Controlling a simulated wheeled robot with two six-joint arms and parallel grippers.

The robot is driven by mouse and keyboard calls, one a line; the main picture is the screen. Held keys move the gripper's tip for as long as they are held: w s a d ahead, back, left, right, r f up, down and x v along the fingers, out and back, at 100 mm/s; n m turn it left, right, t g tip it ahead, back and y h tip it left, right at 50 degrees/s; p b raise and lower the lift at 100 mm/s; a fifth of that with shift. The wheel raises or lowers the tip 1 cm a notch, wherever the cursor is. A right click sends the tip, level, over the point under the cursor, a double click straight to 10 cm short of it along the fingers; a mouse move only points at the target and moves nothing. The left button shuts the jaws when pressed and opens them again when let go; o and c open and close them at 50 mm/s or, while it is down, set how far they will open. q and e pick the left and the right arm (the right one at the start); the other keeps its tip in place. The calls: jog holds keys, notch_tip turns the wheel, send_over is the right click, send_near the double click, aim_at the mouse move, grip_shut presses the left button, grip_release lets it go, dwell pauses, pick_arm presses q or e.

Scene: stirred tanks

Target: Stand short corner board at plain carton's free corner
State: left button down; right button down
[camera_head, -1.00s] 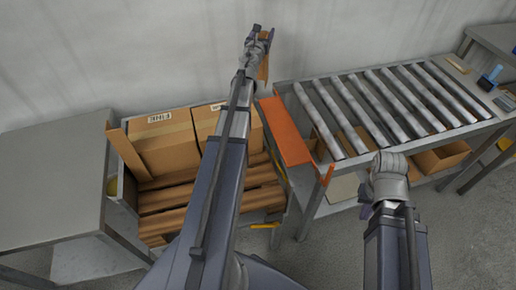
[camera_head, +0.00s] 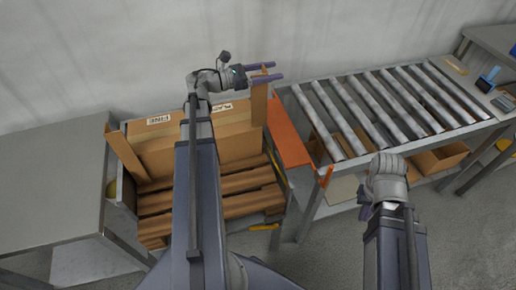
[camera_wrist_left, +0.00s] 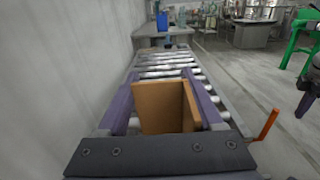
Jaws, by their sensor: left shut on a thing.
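My left gripper (camera_head: 264,74) is shut on a short brown corner board (camera_head: 259,103). The board hangs below the fingers, by the back right corner of the right-hand carton (camera_head: 235,143); I cannot tell whether they touch. The left wrist view shows its two angled faces (camera_wrist_left: 162,105) between the fingers. The left-hand carton (camera_head: 158,152) stands beside the other; both show a pale label at the top, and which is the plain one is unclear. Another board (camera_head: 127,157) leans at the left carton's outer corner. My right gripper (camera_head: 366,205) is empty-looking, its fingers mostly hidden.
Brown slats (camera_head: 205,195) lie in front of the cartons. An orange plate (camera_head: 288,135) stands at the right, next to a roller conveyor (camera_head: 375,105). A grey table (camera_head: 50,180) is at the left. The wall is close behind the left gripper.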

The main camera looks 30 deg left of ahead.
pick_arm(q)
notch_tip(320, 180, down, 18)
jog(key=b, duration=1.7)
jog(key=shift+b, duration=0.4)
jog(key=shift+f, duration=0.1)
jog(key=c, duration=0.5)
grip_release()
jog(key=shift+f, duration=0.1)
jog(key=o, duration=0.5)
jog(key=shift+c, duration=0.2)
